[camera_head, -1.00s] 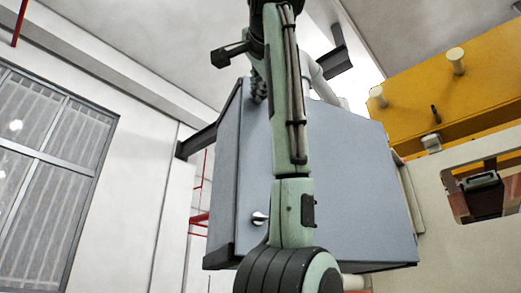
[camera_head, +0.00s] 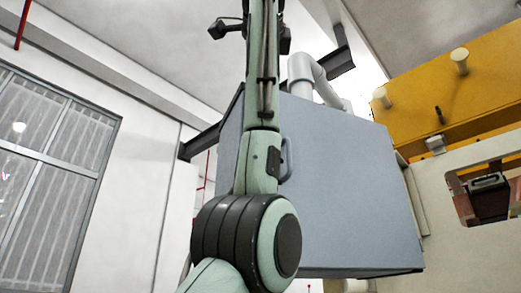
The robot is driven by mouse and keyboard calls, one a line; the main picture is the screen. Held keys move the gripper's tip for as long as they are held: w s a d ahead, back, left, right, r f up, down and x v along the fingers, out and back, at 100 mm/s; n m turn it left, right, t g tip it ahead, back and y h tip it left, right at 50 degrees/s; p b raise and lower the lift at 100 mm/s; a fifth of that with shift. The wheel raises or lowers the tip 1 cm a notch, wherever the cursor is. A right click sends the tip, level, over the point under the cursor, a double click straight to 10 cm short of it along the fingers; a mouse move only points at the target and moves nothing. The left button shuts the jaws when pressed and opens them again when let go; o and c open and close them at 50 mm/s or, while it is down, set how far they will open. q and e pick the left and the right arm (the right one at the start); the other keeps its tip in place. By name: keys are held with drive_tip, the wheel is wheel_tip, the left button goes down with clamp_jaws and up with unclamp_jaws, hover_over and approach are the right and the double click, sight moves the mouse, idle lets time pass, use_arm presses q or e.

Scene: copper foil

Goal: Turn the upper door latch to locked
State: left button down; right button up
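A blue-grey cabinet (camera_head: 350,190) with a closed front fills the middle of the view. A pale curved handle (camera_head: 287,158) shows on its front, just right of my arm. One of my green arms (camera_head: 255,170) comes up from the bottom, left of centre, and crosses the cabinet's left part. It reaches past the top edge of the picture, and I see no gripper fingertips. No latch is visible now; the arm covers much of the door's left side, where the upper latch may be hidden. My other arm is not in view.
A grey pipe (camera_head: 318,75) and a dark beam (camera_head: 335,65) are above and behind the cabinet. A yellow structure (camera_head: 450,95) with pegs and a cream panel (camera_head: 450,210) stand to the right. A window (camera_head: 50,170) is in the left wall.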

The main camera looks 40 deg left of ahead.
idle(0.4)
use_arm(q)
drive_tip(key=c, duration=1.7)
unclamp_jaws()
drive_tip(key=v, duration=1.2)
drive_tip(key=shift+r, duration=0.1)
